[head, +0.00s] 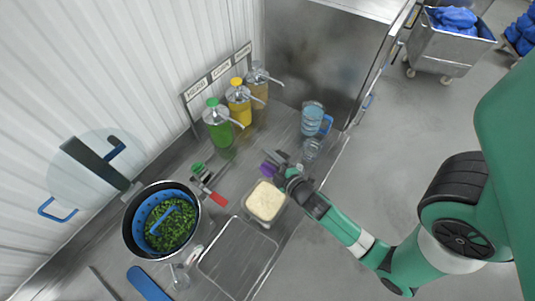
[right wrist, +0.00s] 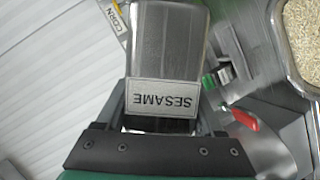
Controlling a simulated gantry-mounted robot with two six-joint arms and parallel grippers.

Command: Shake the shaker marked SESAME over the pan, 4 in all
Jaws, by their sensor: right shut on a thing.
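In the head view the shaker is small and partly hidden by the gripper; a purple part (head: 268,169) shows beside the fingers. The gripper is just beyond a square pan of pale rice (head: 264,219); the pan's corner also shows at the upper right of the right wrist view (right wrist: 292,75). I cannot tell the shaker's exact tilt. My left gripper is not in view.
A pot (head: 128,235) holds a blue strainer of chopped greens at the left. Several pump bottles, including a green one (head: 217,130), stand at the back. A blue-handled jug (head: 312,118) and a glass stand right. An empty tray (head: 240,285) lies in front. A red-handled tool (head: 215,197) lies between.

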